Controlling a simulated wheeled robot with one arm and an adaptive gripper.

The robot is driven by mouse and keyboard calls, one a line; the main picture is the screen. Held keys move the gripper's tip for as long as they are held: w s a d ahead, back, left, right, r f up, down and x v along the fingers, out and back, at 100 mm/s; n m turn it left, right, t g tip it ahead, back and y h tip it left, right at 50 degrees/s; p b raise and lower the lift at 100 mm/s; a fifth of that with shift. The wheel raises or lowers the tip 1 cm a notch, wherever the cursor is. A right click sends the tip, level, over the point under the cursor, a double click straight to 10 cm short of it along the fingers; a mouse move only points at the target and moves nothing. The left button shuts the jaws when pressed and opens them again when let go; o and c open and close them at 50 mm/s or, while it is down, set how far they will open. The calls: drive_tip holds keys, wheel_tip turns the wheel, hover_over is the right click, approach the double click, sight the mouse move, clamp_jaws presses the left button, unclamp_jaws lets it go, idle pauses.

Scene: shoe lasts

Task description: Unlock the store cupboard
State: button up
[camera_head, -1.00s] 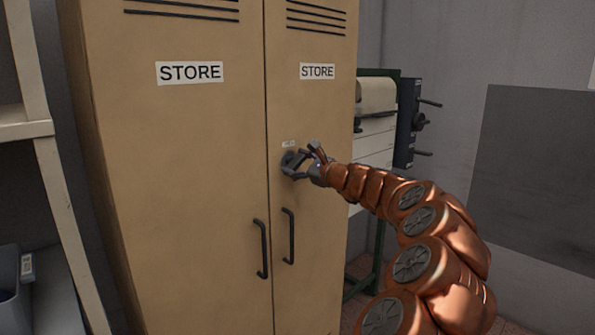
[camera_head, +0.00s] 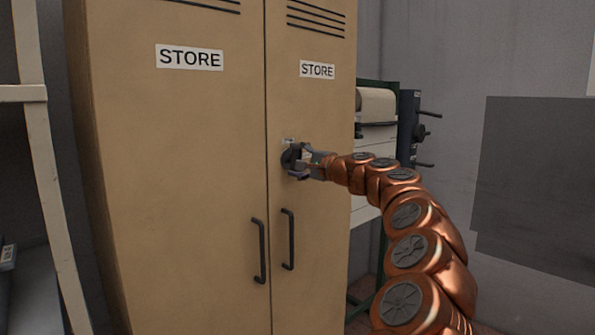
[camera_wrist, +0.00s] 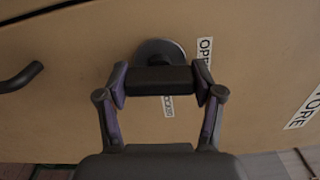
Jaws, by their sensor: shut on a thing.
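The store cupboard (camera_head: 170,170) is tan with two tall doors, both closed, each with a STORE label. A dark lock knob (camera_wrist: 158,50) with a round base and a bar-shaped grip sits on the right door (camera_head: 312,110). My gripper (camera_head: 303,161) is at this knob. In the wrist view, my gripper (camera_wrist: 161,82) is shut on the knob's bar, one finger on each end. A partly hidden label starting "OP" (camera_wrist: 204,55) is beside the knob. Another small label (camera_wrist: 168,106), partly covered by the bar, seems to read LOCKED.
Two dark pull handles (camera_head: 260,250) (camera_head: 288,240) hang below the knob, on either side of the door seam. A green-framed machine (camera_head: 378,105) with dark levers stands right of the cupboard. Pale shelving (camera_head: 50,160) is at the left. My copper arm reaches in from the lower right.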

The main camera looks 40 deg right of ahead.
drive_tip(key=shift+f+n+b, duration=0.15)
drive_tip(key=shift+n+b, duration=0.35)
drive_tip(key=shift+n, duration=0.1)
drive_tip(key=o, duration=1.1)
drive_tip(key=shift+o, duration=0.2)
drive_tip(key=s, duration=1.2)
drive_tip(key=shift+a, duration=0.15)
